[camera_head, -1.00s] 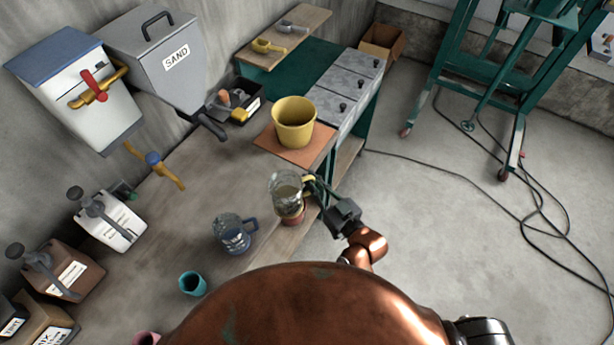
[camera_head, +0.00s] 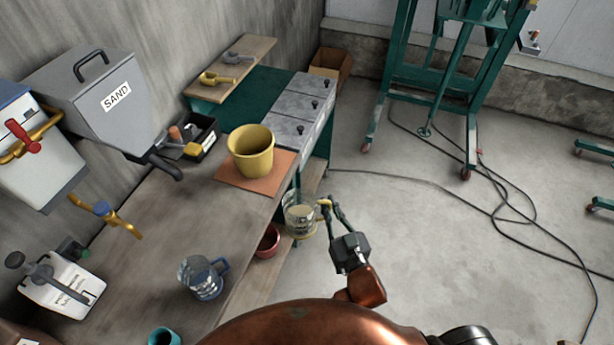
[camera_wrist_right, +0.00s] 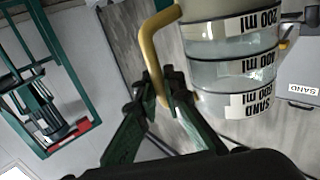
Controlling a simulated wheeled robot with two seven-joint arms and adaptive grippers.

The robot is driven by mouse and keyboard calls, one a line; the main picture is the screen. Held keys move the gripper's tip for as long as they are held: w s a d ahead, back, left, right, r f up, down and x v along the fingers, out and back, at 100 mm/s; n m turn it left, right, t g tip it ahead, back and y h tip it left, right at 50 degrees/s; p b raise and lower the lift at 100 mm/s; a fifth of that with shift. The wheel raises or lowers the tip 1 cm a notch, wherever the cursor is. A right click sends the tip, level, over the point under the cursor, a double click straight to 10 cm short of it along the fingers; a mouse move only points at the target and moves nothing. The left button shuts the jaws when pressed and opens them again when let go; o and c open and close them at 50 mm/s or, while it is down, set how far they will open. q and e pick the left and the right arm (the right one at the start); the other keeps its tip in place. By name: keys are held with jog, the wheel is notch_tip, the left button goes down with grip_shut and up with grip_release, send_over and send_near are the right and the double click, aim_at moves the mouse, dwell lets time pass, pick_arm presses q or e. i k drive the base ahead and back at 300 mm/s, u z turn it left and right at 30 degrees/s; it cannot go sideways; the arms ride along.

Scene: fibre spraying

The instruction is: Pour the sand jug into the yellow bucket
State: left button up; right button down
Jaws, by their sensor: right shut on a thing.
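The sand jug (camera_head: 299,214) is a clear jug with a yellow handle. My right gripper (camera_head: 329,207) is shut on its handle and holds it off the right edge of the bench, in front of the yellow bucket. In the right wrist view, the gripper (camera_wrist_right: 160,98) grips the yellow handle, and the jug (camera_wrist_right: 232,75) shows white labels reading SAND and ml marks. The yellow bucket (camera_head: 251,157) stands upright on an orange-brown board on the bench. My left gripper is not in view.
A second clear jug (camera_head: 203,279) with a blue handle stands on the bench (camera_head: 200,220). A red cup (camera_head: 267,242) sits near the bench edge and a teal cup (camera_head: 163,337) at the front. A grey SAND hopper (camera_head: 100,95) hangs on the wall.

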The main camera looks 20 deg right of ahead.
aim_at(251, 146)
jog(key=z, duration=1.75)
jog(key=i, duration=2.05)
jog(key=u, duration=3.5)
